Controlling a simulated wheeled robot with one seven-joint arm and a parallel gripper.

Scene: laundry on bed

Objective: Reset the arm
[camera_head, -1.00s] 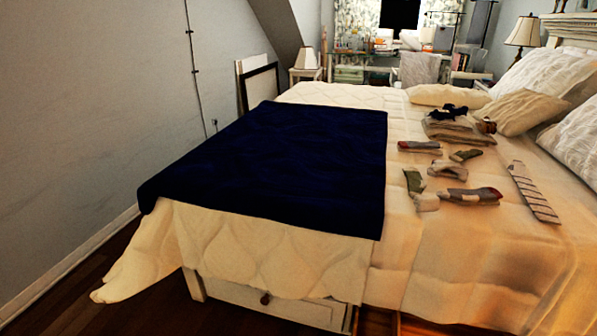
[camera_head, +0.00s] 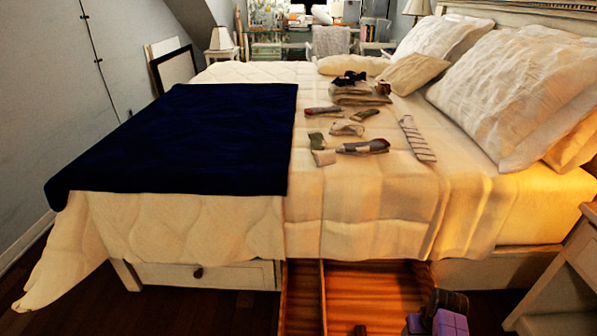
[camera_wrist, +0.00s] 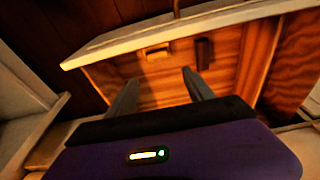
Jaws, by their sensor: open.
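My gripper (camera_wrist: 160,76) is open, with its two dark fingers apart and nothing seen between them. In the wrist view it points at the open wooden drawer (camera_wrist: 222,78). The drawer also shows in the head view, pulled out under the bed's near side (camera_head: 375,285). A purple and dark part of my arm (camera_head: 448,322) shows at the bottom right of the head view. The fingers cannot be made out there. A dark object (camera_wrist: 204,53) is in the drawer, beyond the right finger.
The bed (camera_head: 240,225) bears a dark blue blanket (camera_head: 190,140), several rolled socks and folded clothes (camera_head: 360,92). Pillows (camera_head: 520,85) lie at the right. A bedside cabinet (camera_head: 570,265) stands close at the right edge. Dark floor shows at the lower left.

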